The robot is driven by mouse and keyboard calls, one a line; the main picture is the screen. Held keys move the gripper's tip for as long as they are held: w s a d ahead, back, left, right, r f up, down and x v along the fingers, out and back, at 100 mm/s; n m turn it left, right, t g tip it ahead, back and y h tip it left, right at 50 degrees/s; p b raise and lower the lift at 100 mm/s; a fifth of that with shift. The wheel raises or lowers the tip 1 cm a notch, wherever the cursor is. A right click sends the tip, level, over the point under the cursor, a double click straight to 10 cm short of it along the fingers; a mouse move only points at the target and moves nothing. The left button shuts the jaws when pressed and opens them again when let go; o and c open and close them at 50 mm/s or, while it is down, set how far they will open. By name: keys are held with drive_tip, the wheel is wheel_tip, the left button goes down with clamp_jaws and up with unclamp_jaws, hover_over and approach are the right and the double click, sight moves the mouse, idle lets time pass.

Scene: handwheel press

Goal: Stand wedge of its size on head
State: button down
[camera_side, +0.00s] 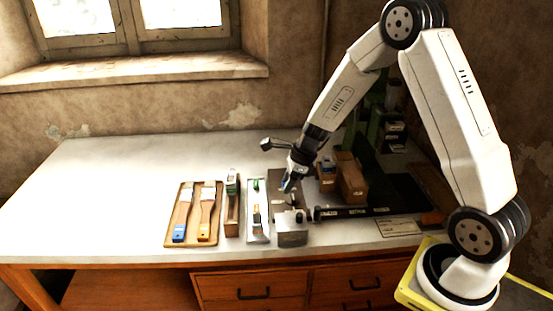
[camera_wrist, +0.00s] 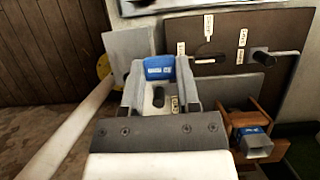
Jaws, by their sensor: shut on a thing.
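My gripper (camera_wrist: 160,84) is shut on a small piece with a blue, white-lettered band (camera_wrist: 158,67), seemingly a wedge; the fingers hide most of its body. In the side view my gripper (camera_side: 291,180) points down over the metal fittings at the bench's front, with a bit of blue at its tips. A second grey piece with a blue band (camera_wrist: 254,140) sits in a wooden holder (camera_wrist: 240,120) at right in the wrist view. A brown board (camera_wrist: 225,75) with white labels and dark pegs lies beyond the fingers. I cannot tell which part is the head.
A brush tray (camera_side: 180,203), a wooden block with a green top (camera_side: 232,206) and a tool tray (camera_side: 264,230) stand left of my gripper. A metal block (camera_side: 291,234) is in front, wooden blocks (camera_side: 351,180) behind right. The bench's left side (camera_side: 100,200) is clear.

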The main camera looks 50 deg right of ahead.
drive_tip(key=shift+d, duration=0.1)
drive_tip(key=d+r, duration=0.1)
drive_tip(key=d, duration=0.5)
drive_tip(key=d+r, duration=0.1)
drive_tip(key=d, duration=0.6)
drive_tip(key=s+d+r, duration=0.1)
drive_tip(key=d, duration=0.5)
drive_tip(key=shift+d, duration=0.3)
drive_tip(key=shift+f, duration=0.6)
drive_tip(key=shift+f, duration=0.7)
drive_tip(key=shift+c, duration=1.2)
unclamp_jaws()
